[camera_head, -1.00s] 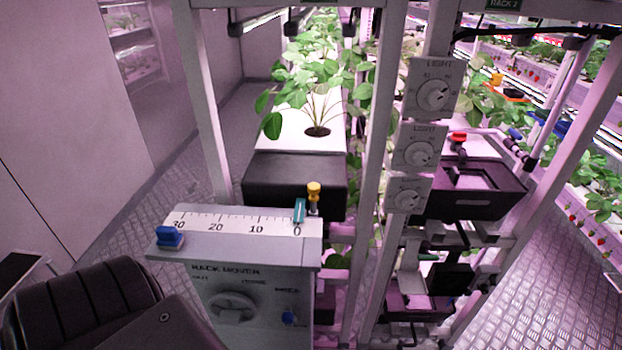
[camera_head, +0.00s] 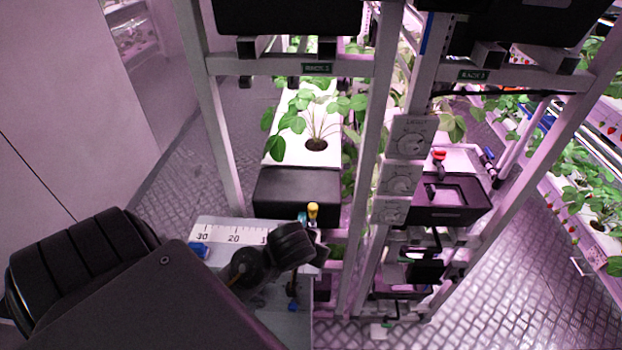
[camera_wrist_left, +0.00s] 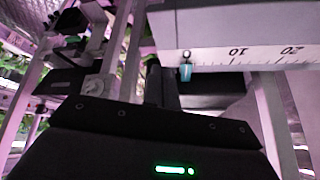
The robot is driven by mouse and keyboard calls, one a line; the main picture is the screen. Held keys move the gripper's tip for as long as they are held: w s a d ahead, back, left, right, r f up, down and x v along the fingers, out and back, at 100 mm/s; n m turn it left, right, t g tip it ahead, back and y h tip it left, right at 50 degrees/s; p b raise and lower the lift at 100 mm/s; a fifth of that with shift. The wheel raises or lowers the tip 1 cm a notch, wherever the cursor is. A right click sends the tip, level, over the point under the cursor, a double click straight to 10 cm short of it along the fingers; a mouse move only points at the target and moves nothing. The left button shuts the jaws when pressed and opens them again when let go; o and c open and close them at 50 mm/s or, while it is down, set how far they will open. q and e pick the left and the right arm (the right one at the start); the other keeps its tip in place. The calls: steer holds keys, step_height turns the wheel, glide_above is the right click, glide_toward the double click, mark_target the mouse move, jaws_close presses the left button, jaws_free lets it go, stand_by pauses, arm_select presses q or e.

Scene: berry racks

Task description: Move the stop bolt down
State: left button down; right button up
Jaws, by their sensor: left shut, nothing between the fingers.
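A yellow-capped bolt (camera_head: 312,209), apparently the stop bolt, stands upright at the right end of the rack mover box (camera_head: 222,237), beside a teal pointer (camera_head: 302,217). The pointer also shows in the left wrist view (camera_wrist_left: 186,72), under the scale edge, where the yellow cap cannot be made out. My left gripper (camera_wrist_left: 164,80) is shut and empty, close to the pointer in that view. In the head view my dark left arm and wrist cover the right part of the scale and most of the box front. My right gripper is not in view.
A blue block (camera_head: 199,250) sits at the scale's 30 end. A black tray end (camera_head: 297,192) with a plant is behind the box. Rack posts and light dials (camera_head: 411,139) stand to the right. Open floor (camera_head: 510,290) lies at right.

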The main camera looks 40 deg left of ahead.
arm_select(q)
steer(key=w+a+r+n+t+y, duration=0.1)
steer(key=w+a+r+n, duration=0.1)
steer(key=r, duration=0.4)
steer(key=w+a+r+n+t+y, duration=0.1)
steer(key=w+a+r+n+y, duration=0.1)
steer(key=r, duration=0.4)
steer(key=shift+w+a+n+p, duration=0.25)
steer(key=shift+a+n+p, duration=0.05)
steer(key=shift+a+p, duration=0.1)
steer(key=shift+w+f, duration=0.1)
